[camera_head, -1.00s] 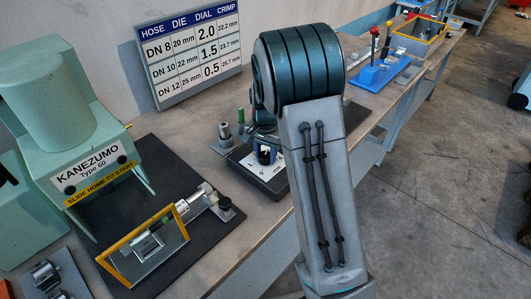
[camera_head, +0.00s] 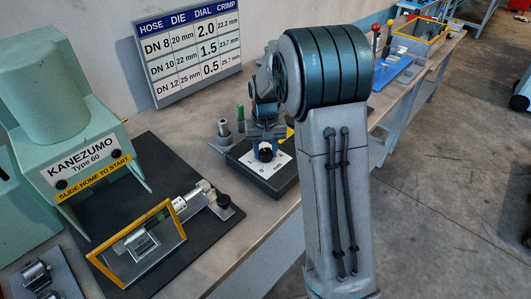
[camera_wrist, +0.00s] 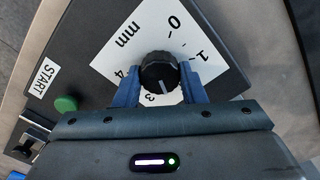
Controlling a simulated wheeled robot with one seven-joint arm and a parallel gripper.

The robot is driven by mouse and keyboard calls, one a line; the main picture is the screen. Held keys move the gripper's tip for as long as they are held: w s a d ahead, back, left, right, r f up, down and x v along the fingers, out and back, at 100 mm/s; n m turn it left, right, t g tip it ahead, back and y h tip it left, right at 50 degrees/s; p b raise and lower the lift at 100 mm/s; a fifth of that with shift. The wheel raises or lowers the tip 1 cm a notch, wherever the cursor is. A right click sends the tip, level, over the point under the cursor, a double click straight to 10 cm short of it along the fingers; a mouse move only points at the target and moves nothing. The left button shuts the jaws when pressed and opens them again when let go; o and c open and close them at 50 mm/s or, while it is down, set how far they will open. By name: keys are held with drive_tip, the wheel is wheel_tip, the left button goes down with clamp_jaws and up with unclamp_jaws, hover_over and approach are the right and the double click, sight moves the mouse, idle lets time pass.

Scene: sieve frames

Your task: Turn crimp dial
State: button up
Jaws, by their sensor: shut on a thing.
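The crimp dial (camera_wrist: 160,74) is a black ribbed knob on a white scale plate (camera_wrist: 120,42), with 0, 1, 3, 4 and "mm" readable in the wrist view. A pale pointer line on the knob runs toward the lower edge, right of the 3; the exact reading is unclear. My gripper (camera_wrist: 160,88) is shut on the knob, one blue finger on each side. In the head view, the dial (camera_head: 265,151) sits on a dark control box (camera_head: 283,182), with my gripper (camera_head: 264,143) at it. A chart (camera_head: 188,50) lists dial values 2.0, 1.5 and 0.5.
A green START button (camera_wrist: 66,103) is near the dial. The green Kanezumo press (camera_head: 65,110) stands left, with a yellow-framed guard (camera_head: 140,246) before it. Small posts (camera_head: 224,130) stand left of the box. Another station (camera_head: 385,70) is farther along the bench.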

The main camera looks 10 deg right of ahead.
sight(266, 151)
drive_tip(key=shift+n+b, duration=0.45)
drive_tip(key=shift+n, duration=1.75)
drive_tip(key=o, duration=1)
drive_tip(key=shift+r, duration=0.1)
wheel_tip(266, 151, up, 14)
drive_tip(key=shift+b, duration=0.45)
